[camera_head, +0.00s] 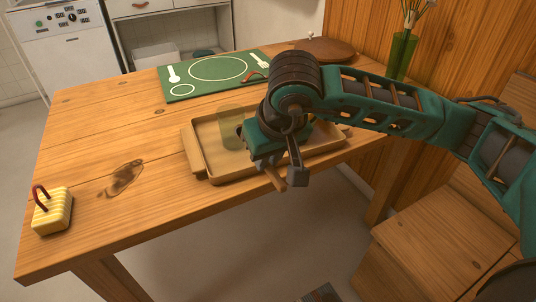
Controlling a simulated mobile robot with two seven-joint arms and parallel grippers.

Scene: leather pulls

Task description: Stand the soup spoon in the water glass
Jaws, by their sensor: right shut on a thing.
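The water glass (230,127) is a see-through, greenish-yellow tumbler standing upright in the left part of a shallow wooden tray (198,158). My right gripper (276,175) is over the tray's front edge, to the right of the glass and apart from it. It is shut on a thin brown piece (275,179) that sticks out below the fingers, apparently part of the soup spoon. The rest of that piece is hidden by my gripper and wrist, so its tilt is hard to tell. My left gripper is not in view.
A yellow striped block (52,211) with a red loop stands front left. A green vase (401,56) and round brown board (325,48) are behind. The table's left is mostly clear.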

